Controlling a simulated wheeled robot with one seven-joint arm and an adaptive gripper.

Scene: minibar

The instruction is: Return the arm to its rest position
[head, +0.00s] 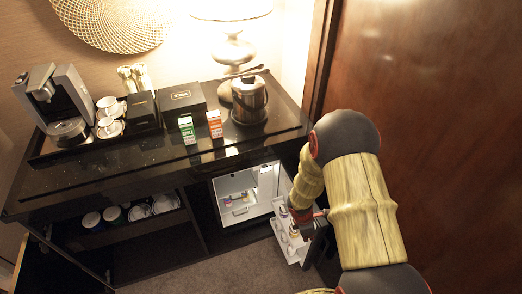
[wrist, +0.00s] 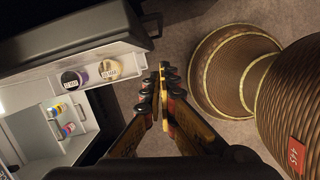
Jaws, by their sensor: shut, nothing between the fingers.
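My arm (head: 365,205) is bent and reaches down at the right of the head view, in front of the wooden panel. My gripper (wrist: 165,75) shows in the wrist view with its two fingers together and nothing between them. It points over the carpet, beside the open minibar fridge. In the head view the arm's end is low, near the fridge door, and the fingers are hard to make out there.
The open fridge (head: 228,185) has a white door shelf (head: 283,222) with small jars (wrist: 109,69) close to my gripper. The black counter (head: 155,155) above holds a green carton (head: 187,130), an orange carton (head: 214,125), an ice bucket (head: 249,98) and a coffee machine (head: 55,95). Carpet (wrist: 185,30) lies below.

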